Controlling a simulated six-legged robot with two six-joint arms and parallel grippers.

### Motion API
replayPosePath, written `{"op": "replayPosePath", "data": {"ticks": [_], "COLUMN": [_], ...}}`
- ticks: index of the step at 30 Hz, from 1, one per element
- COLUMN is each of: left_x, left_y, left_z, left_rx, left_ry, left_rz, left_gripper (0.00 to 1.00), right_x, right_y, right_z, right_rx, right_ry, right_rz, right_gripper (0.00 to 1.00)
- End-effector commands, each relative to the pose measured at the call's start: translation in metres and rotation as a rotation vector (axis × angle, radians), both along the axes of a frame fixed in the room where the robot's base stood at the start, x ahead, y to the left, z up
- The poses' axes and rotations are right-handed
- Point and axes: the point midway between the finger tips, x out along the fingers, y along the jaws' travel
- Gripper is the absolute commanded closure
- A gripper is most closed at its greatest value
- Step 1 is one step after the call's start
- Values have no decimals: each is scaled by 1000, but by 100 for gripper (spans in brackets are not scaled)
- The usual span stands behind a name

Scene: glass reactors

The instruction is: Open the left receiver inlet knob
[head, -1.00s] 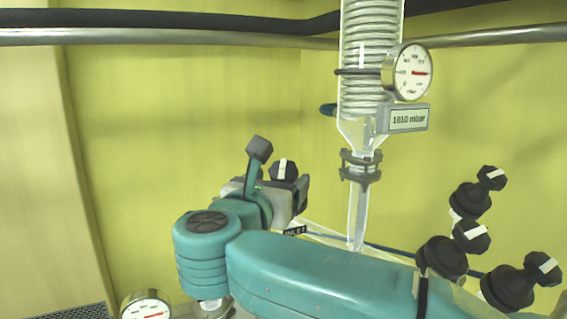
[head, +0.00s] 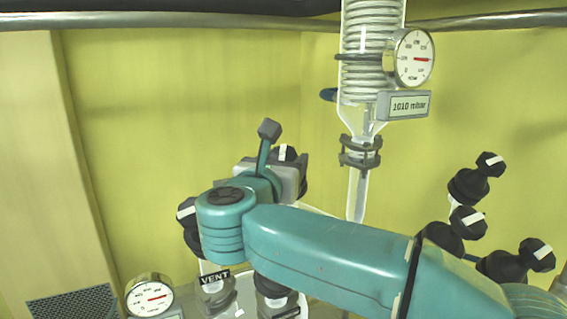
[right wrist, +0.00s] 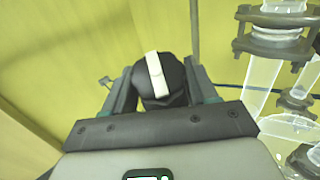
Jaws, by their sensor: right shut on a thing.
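A black knob with a white stripe (right wrist: 158,80) sits between the two fingers of my right gripper (right wrist: 160,92) in the right wrist view. The gripper is shut on it. In the head view the same knob (head: 284,153) shows just beyond my right gripper (head: 300,172), and my teal right arm hides what lies below it. The label INLET is not readable now, so I cannot read which valve this knob belongs to. My left gripper is not in view.
Another black knob (head: 187,212) and a VENT label (head: 215,278) stand left of my arm. A glass coil condenser (head: 370,70) with a pressure gauge (head: 413,58) rises behind. Several black knobs (head: 476,180) stand at the right. A lower gauge (head: 149,296) is at bottom left.

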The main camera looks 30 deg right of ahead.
Motion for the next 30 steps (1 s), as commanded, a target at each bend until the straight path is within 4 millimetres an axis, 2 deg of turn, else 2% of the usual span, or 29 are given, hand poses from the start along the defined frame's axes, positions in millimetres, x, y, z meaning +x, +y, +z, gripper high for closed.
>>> {"op": "replayPosePath", "data": {"ticks": [13,30], "left_x": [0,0], "left_y": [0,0], "left_z": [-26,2], "left_rx": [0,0], "left_ry": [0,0], "left_rz": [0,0], "left_gripper": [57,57], "right_x": [-2,-2], "right_y": [-3,-3], "right_z": [-1,3], "right_rx": [-103,-266], "right_ry": [98,260], "right_rz": [235,597], "right_gripper": [73,73]}}
